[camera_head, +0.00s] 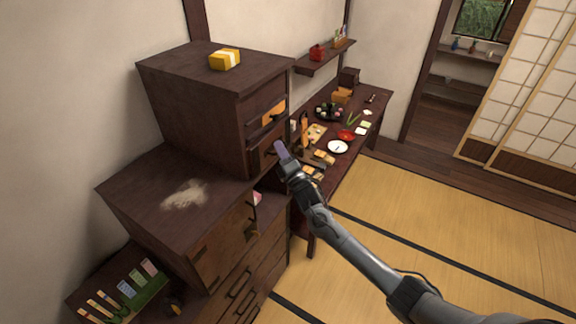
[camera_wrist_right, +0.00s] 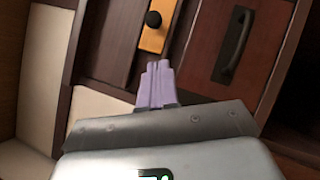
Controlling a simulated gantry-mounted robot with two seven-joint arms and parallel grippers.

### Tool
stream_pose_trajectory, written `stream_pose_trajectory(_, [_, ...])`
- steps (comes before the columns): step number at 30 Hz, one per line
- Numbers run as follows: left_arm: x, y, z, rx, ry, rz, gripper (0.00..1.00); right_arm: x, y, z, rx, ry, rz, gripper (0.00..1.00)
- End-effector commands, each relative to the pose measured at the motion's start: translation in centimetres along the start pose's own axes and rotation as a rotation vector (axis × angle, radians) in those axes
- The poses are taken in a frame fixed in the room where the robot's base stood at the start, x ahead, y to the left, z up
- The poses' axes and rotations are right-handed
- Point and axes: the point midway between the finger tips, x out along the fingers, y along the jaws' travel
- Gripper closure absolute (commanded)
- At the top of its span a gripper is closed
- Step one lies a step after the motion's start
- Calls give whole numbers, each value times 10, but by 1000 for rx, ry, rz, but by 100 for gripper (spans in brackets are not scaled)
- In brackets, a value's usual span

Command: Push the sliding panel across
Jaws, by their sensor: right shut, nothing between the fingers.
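A dark wood stepped chest stands at the left, with an upper box (camera_head: 190,95) on a wider lower cabinet (camera_head: 140,195). A brown panel (camera_head: 222,255) fills part of the lower cabinet's front; I cannot tell for sure that it is the sliding one. My right gripper (camera_head: 281,150) is shut and empty, in front of the upper box's right front edge. In the wrist view, its pale purple fingertips (camera_wrist_right: 158,75) point at dark wood, near an orange drawer front (camera_wrist_right: 153,38) with a black knob and a reddish front (camera_wrist_right: 262,25) with a dark handle. Contact is unclear. My left gripper is out of view.
A yellow box (camera_head: 224,59) sits on the upper box. A long dark table (camera_head: 372,98) with dishes and food runs behind my right gripper. Paper screens (camera_head: 530,75) stand at the far right. Tatami floor (camera_head: 450,220) is open at right.

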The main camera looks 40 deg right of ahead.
Motion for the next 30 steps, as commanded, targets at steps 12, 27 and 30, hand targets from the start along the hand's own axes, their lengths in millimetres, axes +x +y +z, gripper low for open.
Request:
stream_pose_trajectory(12, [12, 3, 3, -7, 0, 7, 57, -53, -1, -1, 0, 1, 0, 100])
stream_pose_trajectory(27, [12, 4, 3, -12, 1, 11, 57, -57, 0, 0, 0, 1, 0, 100])
stream_pose_trajectory(30, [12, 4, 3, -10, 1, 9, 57, -57, 0, 0, 0, 2, -1, 100])
